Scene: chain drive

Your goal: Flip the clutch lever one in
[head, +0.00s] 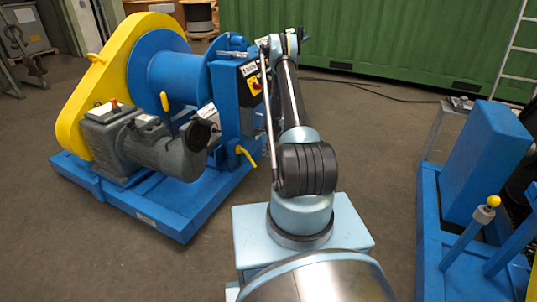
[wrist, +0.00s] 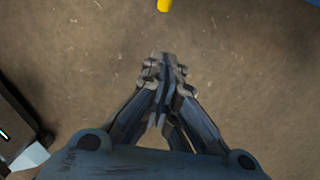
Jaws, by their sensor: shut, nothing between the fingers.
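My gripper (wrist: 166,65) is shut and empty in the wrist view, its fingertips together over bare brown floor. A yellow tip (wrist: 164,5) is cut off by the top edge of that view, just beyond my fingertips and apart from them; I cannot tell which part it belongs to. In the head view, the blue winch (head: 170,75) carries an upright yellow-handled lever (head: 165,101) and a tilted yellow handle (head: 246,156) low on its right side. I cannot tell which of these is clutch lever one. My arm reaches past the winch's right side, and my fingertips cannot be made out there.
A yellow chain guard (head: 95,85) and a grey motor (head: 165,145) sit on the winch's blue base. On the right stands another blue machine (head: 485,160) with a yellow-knobbed lever (head: 493,200). A green container (head: 400,45) closes the back. The floor between the machines is clear.

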